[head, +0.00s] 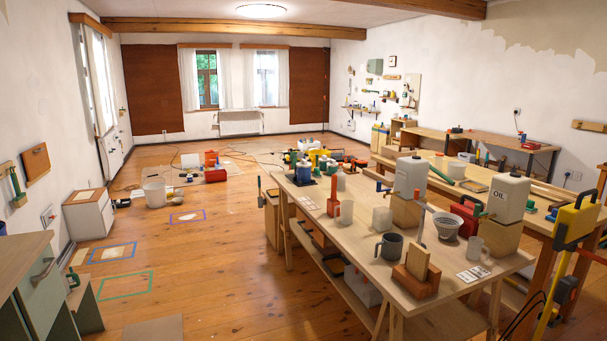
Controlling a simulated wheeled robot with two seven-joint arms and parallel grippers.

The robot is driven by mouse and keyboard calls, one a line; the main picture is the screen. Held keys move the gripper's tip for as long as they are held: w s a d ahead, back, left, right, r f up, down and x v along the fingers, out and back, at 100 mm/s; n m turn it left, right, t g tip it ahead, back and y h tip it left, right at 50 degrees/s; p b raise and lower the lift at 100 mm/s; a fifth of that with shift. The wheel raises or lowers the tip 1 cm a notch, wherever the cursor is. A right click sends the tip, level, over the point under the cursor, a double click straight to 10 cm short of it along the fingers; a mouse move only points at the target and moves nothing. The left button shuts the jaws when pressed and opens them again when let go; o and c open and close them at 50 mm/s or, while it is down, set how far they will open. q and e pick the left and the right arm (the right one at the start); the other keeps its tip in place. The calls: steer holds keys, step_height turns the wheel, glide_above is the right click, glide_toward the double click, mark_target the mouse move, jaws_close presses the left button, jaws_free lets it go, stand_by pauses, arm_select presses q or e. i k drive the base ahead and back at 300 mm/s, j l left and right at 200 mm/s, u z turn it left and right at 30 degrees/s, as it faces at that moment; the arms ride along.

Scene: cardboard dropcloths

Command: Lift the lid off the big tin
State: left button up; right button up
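I cannot make out a big tin or its lid for certain in the head view. A cluster of small containers (318,160), in yellow, red, green and blue, stands at the far end of the long wooden table (345,245); they are too small to tell apart. Neither of my grippers is in view.
White jugs, one marked OIL (508,198), stand on wooden blocks on the table, with a dark mug (390,246) nearer. A white bucket (154,192) stands on the floor. Taped outlines (125,285) mark the left floor; the middle floor is clear.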

mark_target(304, 163)
steer(key=i+j+u, duration=0.35)
steer(key=i, duration=0.9)
steer(key=i+j+u, duration=0.1)
steer(key=i+u, duration=0.25)
steer(key=i, duration=0.95)
steer(key=i+z, duration=0.25)
steer(key=i, duration=0.25)
steer(key=i+j+z, duration=0.3)
steer(key=i, duration=0.2)
steer(key=i+j+z, duration=0.25)
steer(key=i, duration=0.2)
steer(key=i+j+z, duration=0.25)
steer(key=i, duration=0.2)
